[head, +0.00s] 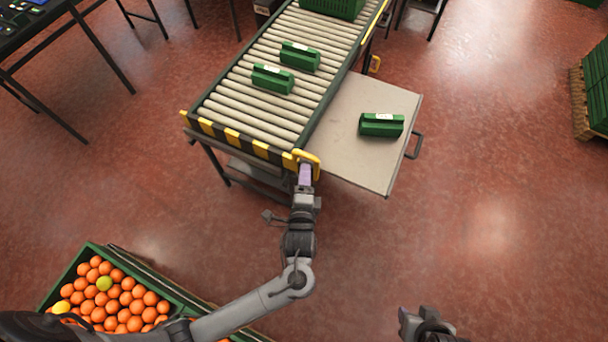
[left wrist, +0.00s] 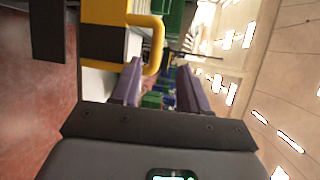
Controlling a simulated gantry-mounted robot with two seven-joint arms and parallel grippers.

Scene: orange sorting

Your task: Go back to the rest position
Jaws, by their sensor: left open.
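My left gripper (head: 305,174) is open and empty, reaching forward at the front right corner of the roller conveyor (head: 262,88). Its two purple-grey fingers (left wrist: 160,82) stand apart in the left wrist view, with nothing gripped between them. A yellow corner loop (head: 311,158) of the conveyor is right by the fingertips; it also shows in the left wrist view (left wrist: 154,45). I cannot tell whether they touch. Part of my right arm's end (head: 424,326) shows at the bottom edge of the head view; its jaws cannot be made out.
Two green blocks (head: 273,78) (head: 300,55) lie on the rollers, and another (head: 381,124) lies on the grey side shelf (head: 350,160). A green crate (head: 72,268) of oranges, with a few yellowish fruits, stands at lower left.

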